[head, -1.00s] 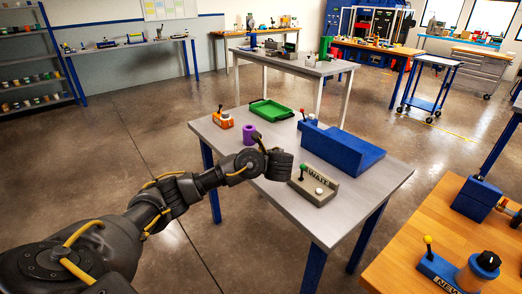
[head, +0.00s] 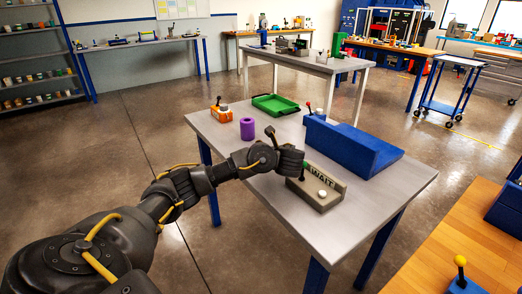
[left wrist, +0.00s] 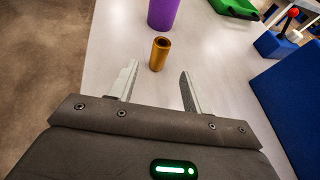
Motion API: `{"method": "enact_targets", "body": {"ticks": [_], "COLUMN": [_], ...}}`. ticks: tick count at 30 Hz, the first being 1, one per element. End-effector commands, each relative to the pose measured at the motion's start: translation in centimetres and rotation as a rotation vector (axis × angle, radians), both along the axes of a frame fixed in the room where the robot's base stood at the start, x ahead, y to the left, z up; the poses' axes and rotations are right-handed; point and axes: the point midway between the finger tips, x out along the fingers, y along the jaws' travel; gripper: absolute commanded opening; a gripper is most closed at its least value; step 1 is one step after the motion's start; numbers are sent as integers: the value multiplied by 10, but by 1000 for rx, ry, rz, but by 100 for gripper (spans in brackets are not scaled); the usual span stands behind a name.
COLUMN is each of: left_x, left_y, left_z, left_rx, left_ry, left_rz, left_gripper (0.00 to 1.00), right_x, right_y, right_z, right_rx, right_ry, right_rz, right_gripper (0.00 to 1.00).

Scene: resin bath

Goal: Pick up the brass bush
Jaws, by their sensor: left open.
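The brass bush (left wrist: 160,54) is a small hollow brass-coloured cylinder standing upright on the grey table (left wrist: 110,60) in the left wrist view. My left gripper (left wrist: 158,73) is open, with its two fingers apart and the bush ahead of and roughly between their tips; nothing is held. In the head view my left gripper (head: 288,161) is over the grey table, beside the WAIT box, and I cannot make out the bush there. My right gripper is not in view.
A purple cylinder (head: 247,129) stands just beyond the bush. A green tray (head: 274,106), an orange lever box (head: 221,114), a large blue block (head: 350,147) and the grey WAIT box (head: 316,188) are also on this table. A wooden bench (head: 455,230) is at right.

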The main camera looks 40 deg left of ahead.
Motion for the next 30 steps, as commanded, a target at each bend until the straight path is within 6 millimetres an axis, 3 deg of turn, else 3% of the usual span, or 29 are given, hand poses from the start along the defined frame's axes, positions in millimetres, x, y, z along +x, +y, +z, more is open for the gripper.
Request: {"method": "enact_targets", "body": {"ticks": [6, 16, 24, 30], "left_x": [16, 25, 44, 49], "left_y": [28, 38, 68, 75], "left_z": [-13, -18, -31, -34], "left_rx": [2, 1, 1, -1], "left_ry": [-1, 0, 0, -1], "left_rz": [4, 1, 2, -1], "left_gripper": [49, 49, 49, 49], "right_x": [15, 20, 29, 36], "right_y": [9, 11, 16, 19], "right_z": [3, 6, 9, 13], "right_rx": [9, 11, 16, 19], "right_ry": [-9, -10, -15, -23], "right_rz": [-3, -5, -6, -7], "right_gripper": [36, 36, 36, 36]}}
